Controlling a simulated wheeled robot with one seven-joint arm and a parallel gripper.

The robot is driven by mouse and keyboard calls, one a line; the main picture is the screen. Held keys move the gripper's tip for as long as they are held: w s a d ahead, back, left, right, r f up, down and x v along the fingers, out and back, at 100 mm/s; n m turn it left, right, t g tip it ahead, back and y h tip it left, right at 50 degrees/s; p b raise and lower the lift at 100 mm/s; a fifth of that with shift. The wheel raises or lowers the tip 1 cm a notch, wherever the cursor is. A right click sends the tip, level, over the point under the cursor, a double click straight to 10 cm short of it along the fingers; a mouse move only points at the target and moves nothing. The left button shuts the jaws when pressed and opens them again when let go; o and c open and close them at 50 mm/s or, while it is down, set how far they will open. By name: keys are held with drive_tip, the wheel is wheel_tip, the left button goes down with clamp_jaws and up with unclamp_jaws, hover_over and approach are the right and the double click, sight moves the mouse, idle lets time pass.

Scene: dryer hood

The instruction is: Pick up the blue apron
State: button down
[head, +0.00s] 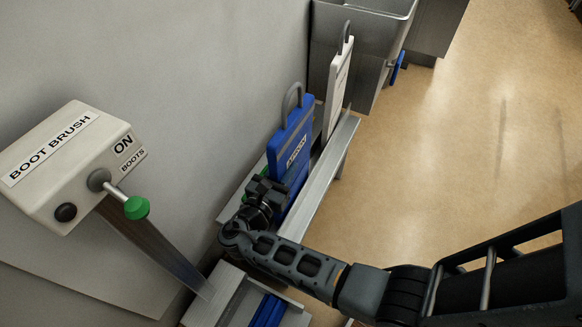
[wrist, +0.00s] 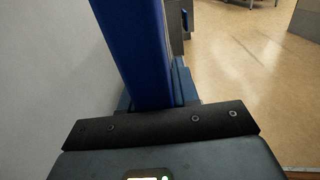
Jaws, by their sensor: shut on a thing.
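The blue apron (head: 291,148) is a flat, stiff-looking blue panel with a grey loop on top and a white label reading like "APRON". It stands upright in the rack in the head view. My gripper (head: 274,190) is at its lower near edge and shut on it. In the wrist view the blue apron (wrist: 138,50) rises edge-on, straight ahead of the gripper's black front plate. The fingertips are hidden there. Whether its bottom still touches the rack is hidden.
A white panel (head: 338,88) with a grey loop stands just behind the apron. The metal rack (head: 325,175) runs along the wall, with a steel basin (head: 358,45) beyond. The boot brush box (head: 72,165) with a green-knobbed lever (head: 136,207) is at left. Floor at right is clear.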

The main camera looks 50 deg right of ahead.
sight(307, 109)
drive_tip(key=shift+r, duration=0.1)
drive_tip(key=shift+r, duration=0.6)
drive_tip(key=r, duration=0.1)
drive_tip(key=d+r+p, duration=0.1)
drive_tip(key=r, duration=0.1)
drive_tip(key=shift+r, duration=0.2)
drive_tip(key=d+r, duration=0.2)
drive_tip(key=d, duration=0.1)
drive_tip(key=w+d+r, duration=0.1)
drive_tip(key=d+r, duration=0.1)
drive_tip(key=d, duration=0.2)
drive_tip(key=d+r, duration=0.2)
drive_tip(key=d, duration=0.1)
drive_tip(key=shift+w+d+r+p, duration=0.15)
drive_tip(key=shift+w+d+p, duration=0.1)
drive_tip(key=shift+d+p, duration=0.05)
